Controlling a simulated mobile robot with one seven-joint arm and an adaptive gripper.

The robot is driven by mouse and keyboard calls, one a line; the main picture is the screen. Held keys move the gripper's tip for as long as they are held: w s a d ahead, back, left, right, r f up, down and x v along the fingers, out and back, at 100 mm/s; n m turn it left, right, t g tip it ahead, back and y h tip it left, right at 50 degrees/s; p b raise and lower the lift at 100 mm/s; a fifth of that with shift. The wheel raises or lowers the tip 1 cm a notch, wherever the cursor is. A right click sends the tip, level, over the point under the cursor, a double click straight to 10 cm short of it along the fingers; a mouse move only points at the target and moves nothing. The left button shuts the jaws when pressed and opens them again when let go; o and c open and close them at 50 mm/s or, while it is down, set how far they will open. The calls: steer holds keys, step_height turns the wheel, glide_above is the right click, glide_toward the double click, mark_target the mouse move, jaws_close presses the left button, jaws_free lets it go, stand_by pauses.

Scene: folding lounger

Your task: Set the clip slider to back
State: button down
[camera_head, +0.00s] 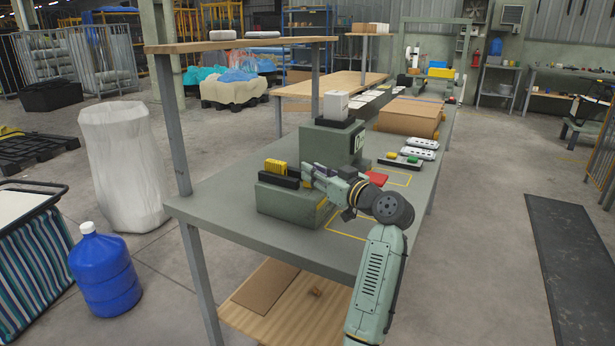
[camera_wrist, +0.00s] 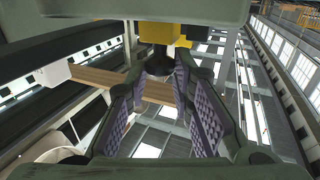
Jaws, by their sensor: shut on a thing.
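A green block (camera_head: 290,203) stands on the workbench and bears a black rail (camera_head: 283,180) with a yellow piece (camera_head: 275,166) at its left. I take this to be the clip slider, but its parts are small here. My gripper (camera_head: 309,173) reaches in from the right at the rail's right end. In the wrist view, a dark knob (camera_wrist: 160,63) sits below a yellow part (camera_wrist: 163,33), between the purple-padded fingers of my gripper (camera_wrist: 160,85). The fingers are shut on this knob. My gripper hides the rail's right end.
A taller green housing (camera_head: 331,142) with a white block (camera_head: 336,104) on top stands right behind. A red piece (camera_head: 376,178) and a tray with green and yellow buttons (camera_head: 400,161) lie to the right. The bench's (camera_head: 215,203) front left is clear; a shelf post (camera_head: 172,125) rises there.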

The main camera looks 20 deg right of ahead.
steer(key=shift+s+d+f, duration=0.1)
steer(key=shift+d, duration=0.05)
steer(key=c, duration=1.6)
jaws_free()
steer(key=shift+s, duration=0.1)
steer(key=shift+c, duration=0.2)
steer(key=shift+o, duration=1)
steer(key=v, duration=1.2)
